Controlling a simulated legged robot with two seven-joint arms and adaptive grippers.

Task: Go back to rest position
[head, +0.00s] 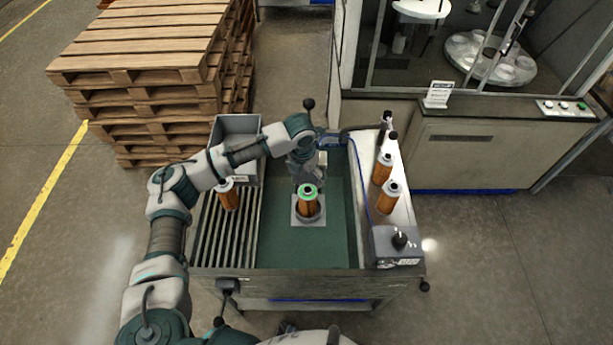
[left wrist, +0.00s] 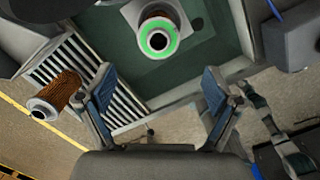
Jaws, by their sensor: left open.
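My left gripper (head: 309,168) is above the workbench, behind the green-topped cartridge in the head view. In the left wrist view its two fingers (left wrist: 158,100) are spread wide with nothing between them. An orange filter cartridge with a green ring on top (head: 307,201) stands upright on a square light plate (head: 309,221) on the green mat; it also shows in the left wrist view (left wrist: 158,36), apart from the fingers. Another orange cartridge with a white cap (head: 228,196) stands on the slatted rack at the left. My right gripper cannot be made out.
Two white-capped orange cartridges (head: 388,197) (head: 382,168) stand on the bench's right ledge, with dark-topped items behind. A grey control box with a black knob (head: 397,246) sits at the front right. A grey bin (head: 236,126) is at the back left. The front of the green mat (head: 305,249) is clear.

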